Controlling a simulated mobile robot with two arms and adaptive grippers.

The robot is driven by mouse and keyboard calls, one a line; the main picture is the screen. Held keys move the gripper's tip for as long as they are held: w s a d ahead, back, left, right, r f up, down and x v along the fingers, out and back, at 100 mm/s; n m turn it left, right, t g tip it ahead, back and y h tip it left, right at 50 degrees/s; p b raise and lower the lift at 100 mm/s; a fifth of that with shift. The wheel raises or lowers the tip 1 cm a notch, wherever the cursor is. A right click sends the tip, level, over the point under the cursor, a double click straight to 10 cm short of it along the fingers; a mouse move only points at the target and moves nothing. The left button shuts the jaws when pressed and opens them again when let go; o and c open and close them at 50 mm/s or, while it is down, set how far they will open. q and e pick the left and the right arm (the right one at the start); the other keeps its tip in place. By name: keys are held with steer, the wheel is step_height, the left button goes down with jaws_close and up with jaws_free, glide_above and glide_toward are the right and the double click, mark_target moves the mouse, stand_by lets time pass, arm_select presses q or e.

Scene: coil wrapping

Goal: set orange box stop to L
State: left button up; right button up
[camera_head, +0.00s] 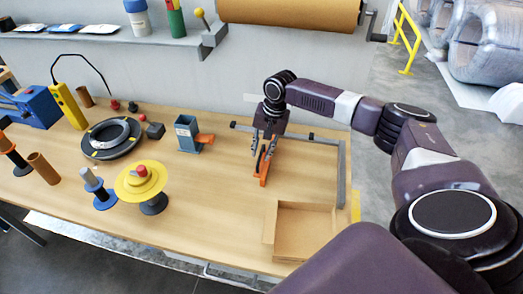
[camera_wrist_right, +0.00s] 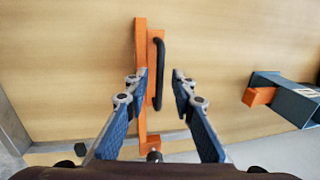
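The orange box stop (camera_head: 264,175) stands on the wooden table near the grey rail frame, and my right gripper (camera_head: 261,160) points down at it. In the right wrist view the stop is a long orange bar (camera_wrist_right: 141,40) with a shorter orange plate and a black handle (camera_wrist_right: 160,60). There my right gripper (camera_wrist_right: 161,78) is open, with its blue-padded fingers apart on either side of the handle. I cannot tell whether a finger touches it. Any L mark is too small to see or hidden. My left gripper is not in view.
A grey rail (camera_head: 341,175) bounds the table's right side, with an open cardboard box (camera_head: 304,232) in front. A blue-grey holder with an orange tab (camera_head: 187,137) stands left of the gripper. Black coils (camera_head: 103,148) and a yellow-topped spool (camera_head: 130,185) lie further left.

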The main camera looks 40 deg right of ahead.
steer(key=shift+r, duration=0.2)
step_height(320, 180, up, 11)
steer(key=s+d, duration=0.1)
steer(key=shift+s+d+r, duration=0.2)
steer(key=shift+s+d, duration=0.1)
steer(key=shift+s, duration=0.1)
steer(key=shift+f, duration=0.1)
stand_by(0.5)
